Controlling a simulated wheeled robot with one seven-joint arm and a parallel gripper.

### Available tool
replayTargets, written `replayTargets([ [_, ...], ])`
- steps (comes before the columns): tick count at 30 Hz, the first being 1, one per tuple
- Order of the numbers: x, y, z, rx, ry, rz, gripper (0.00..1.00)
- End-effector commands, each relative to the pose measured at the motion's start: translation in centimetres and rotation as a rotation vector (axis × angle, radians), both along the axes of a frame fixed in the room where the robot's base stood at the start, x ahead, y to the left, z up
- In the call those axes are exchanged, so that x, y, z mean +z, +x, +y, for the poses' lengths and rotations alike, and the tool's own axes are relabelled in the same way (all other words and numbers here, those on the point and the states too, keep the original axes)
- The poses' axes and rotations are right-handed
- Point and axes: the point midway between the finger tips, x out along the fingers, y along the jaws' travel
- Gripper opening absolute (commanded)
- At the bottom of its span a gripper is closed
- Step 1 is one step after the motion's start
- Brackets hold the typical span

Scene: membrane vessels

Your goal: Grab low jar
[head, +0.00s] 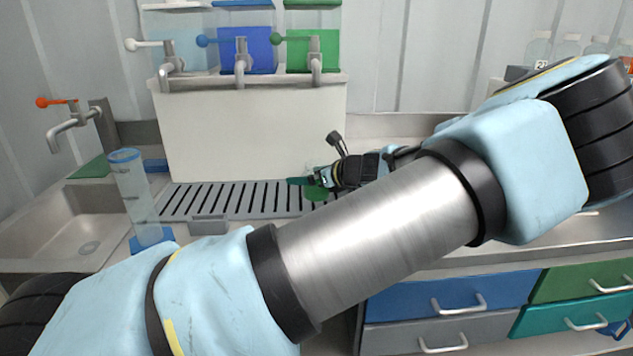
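My gripper (314,178) is small and far off in the head view, over the slotted grey drain grate in front of the white tank stand. A small green object (317,194) shows right at its fingers, partly hidden by them. It may be the low jar, but its shape is too small to tell. I cannot tell whether the fingers touch it or whether they are open or shut. A tall clear cylinder (133,190) with a blue rim and blue base stands at the left, beside the sink, well apart from my gripper.
The sink (60,222) with an orange-handled tap (75,122) lies at the left. The drain grate (175,201) is bare on its left part. Three taps (240,62) overhang it from the white stand (250,130). Clear bottles (568,46) stand at the back right.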

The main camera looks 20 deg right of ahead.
Motion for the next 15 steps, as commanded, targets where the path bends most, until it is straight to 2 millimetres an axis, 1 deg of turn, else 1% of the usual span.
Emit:
replayTargets([
  [1, 0.01, -0.02, -0.01, 0.0, 0.0, 0.0, 0.91],
  [2, 0.01, -0.02, -0.01, 0.0, 0.0, 0.0, 0.88],
  [15, 0.02, -0.03, -0.01, 0.0, 0.0, 0.0, 0.38],
])
